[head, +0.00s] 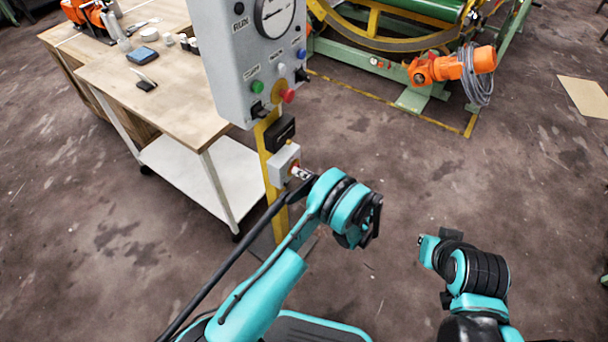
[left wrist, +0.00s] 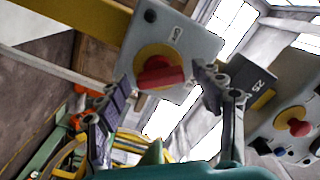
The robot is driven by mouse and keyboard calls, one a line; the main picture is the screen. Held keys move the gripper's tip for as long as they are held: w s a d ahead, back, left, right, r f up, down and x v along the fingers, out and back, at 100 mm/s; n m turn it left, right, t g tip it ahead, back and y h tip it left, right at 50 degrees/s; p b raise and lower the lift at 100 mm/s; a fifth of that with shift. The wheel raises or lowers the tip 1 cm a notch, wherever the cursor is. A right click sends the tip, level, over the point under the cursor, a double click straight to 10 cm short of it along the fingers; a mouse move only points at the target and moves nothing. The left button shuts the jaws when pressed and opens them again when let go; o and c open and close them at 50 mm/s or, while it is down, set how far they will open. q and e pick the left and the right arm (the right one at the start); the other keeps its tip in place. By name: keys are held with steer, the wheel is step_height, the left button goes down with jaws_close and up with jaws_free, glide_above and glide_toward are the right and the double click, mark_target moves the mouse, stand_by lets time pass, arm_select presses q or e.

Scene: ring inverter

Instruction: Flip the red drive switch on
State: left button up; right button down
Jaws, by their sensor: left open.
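The red drive switch (left wrist: 160,73) is a red rotary knob on a yellow round plate, on the front of a small grey box. In the head view this box (head: 283,163) is fixed to the yellow post, below the large control panel. In the left wrist view the box appears tilted. My left gripper (left wrist: 158,92) is open, with one finger on each side of the knob; I cannot tell whether either touches it. In the head view my left gripper (head: 301,178) is at the box's front and mostly covers the switch. My right arm shows at the lower right, but its fingertips are not clear.
The grey control panel (head: 257,60) with a gauge, coloured buttons and a red mushroom button (head: 288,96) is just above. A black box (head: 280,132) sits between. A wooden workbench (head: 150,75) stands left; open floor lies right.

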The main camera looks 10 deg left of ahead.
arm_select(q)
steer(key=c, duration=1.2)
steer(key=shift+o, duration=0.2)
steer(key=shift+m, duration=0.3)
steer(key=shift+w+m, duration=0.1)
steer(key=shift+m, duration=3.3)
steer(key=o, duration=1.2)
steer(key=shift+c, duration=0.2)
